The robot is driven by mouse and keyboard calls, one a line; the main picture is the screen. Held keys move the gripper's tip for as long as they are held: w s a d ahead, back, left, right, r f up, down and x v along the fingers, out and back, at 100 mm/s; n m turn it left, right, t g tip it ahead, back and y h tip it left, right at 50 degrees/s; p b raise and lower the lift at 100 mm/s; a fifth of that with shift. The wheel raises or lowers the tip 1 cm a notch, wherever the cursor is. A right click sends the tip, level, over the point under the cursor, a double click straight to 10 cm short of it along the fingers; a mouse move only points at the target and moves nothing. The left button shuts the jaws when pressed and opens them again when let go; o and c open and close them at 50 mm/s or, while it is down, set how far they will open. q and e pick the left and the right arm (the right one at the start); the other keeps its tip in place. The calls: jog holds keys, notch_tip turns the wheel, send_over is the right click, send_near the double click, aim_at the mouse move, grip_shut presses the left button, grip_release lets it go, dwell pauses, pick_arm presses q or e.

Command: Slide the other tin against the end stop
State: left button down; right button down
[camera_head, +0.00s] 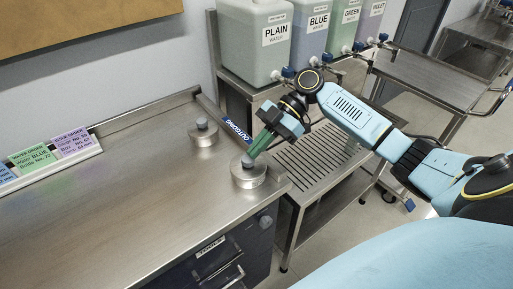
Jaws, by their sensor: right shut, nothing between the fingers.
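Two low, round metal tins with grey knobs on top stand on the steel counter (110,210). The far tin (203,138) stands near the counter's back right corner. The near tin (249,178) stands close to the right front corner. My right gripper (249,158) reaches in from the right, its green fingers shut and pointing down at the near tin's knob. Whether the fingertips touch the knob or tin cannot be told. A raised strip with a blue OUTGOING label (238,130) runs along the counter's right end; it may be the end stop. My left gripper is out of view.
A rack of order cards (45,160) stands at the counter's back left. Large water containers (255,40) with taps stand behind a slatted steel stand (310,160) to the right. A drawer (215,255) is below the counter. The counter's middle is clear.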

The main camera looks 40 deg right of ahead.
jog(key=v, duration=1.2)
jog(key=shift+d, duration=0.4)
jog(key=shift+s+f, duration=0.1)
jog(key=shift+f, duration=0.05)
